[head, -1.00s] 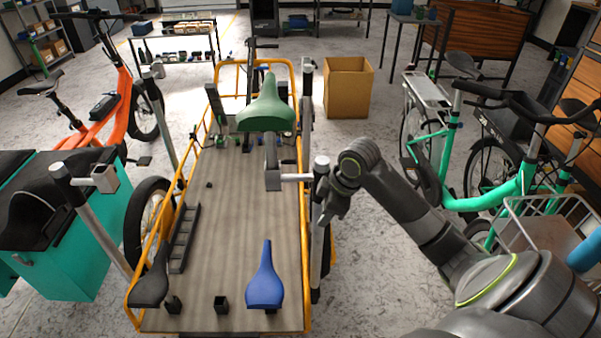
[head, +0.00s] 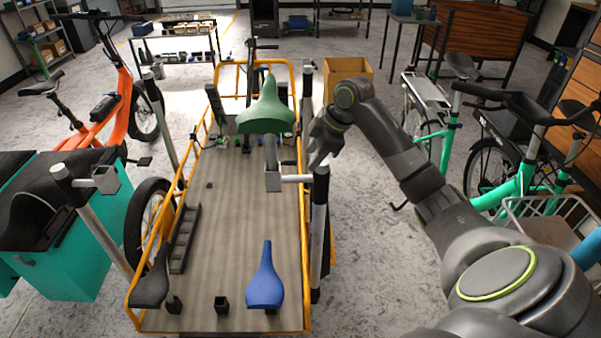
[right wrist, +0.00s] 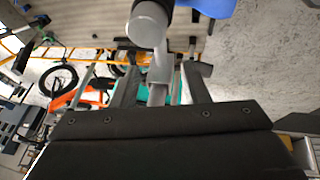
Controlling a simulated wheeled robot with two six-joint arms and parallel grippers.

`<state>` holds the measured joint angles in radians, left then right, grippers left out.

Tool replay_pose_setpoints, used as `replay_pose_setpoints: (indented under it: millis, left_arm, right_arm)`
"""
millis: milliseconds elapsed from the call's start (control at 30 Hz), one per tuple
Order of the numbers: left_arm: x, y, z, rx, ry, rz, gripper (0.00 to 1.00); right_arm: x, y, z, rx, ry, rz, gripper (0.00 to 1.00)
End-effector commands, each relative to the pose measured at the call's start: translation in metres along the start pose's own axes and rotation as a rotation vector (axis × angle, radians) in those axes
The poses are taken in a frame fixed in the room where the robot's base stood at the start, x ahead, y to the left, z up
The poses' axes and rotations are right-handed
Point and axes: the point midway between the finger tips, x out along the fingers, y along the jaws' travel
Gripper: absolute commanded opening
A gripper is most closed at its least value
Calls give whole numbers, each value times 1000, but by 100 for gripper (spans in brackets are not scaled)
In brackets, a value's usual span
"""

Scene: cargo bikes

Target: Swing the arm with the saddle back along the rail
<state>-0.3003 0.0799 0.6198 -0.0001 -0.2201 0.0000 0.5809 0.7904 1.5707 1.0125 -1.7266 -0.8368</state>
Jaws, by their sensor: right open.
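The green saddle (head: 266,108) stands upright on a short post in the grey socket at the end of a swing arm (head: 293,178). The arm juts left over the cargo bed from a silver upright (head: 319,215) beside the yellow right-hand rail (head: 304,240). My left gripper is out of view.
A blue saddle (head: 265,280) and a black saddle (head: 151,285) stand at the bed's near end. Another upright with an empty socket (head: 106,179) stands at left. A cardboard box (head: 345,72) is beyond my right arm. Green bikes (head: 500,185) stand at right.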

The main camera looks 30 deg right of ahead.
Motion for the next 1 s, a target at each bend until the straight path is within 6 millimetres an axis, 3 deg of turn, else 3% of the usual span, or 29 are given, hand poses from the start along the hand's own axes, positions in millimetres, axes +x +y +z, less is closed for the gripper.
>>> replay_pose_setpoints:
  millis: [200,400,833,1000]
  left_arm:
    - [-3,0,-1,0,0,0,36]
    - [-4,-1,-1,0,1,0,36]
    - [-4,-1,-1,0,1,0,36]
    - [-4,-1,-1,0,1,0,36]
  right_arm:
    - [48,-1,-1,3,2,-3,41]
    - [77,0,0,1,1,-1,41]
    - [88,0,0,0,-1,2,41]
    - [88,0,0,0,-1,2,22]
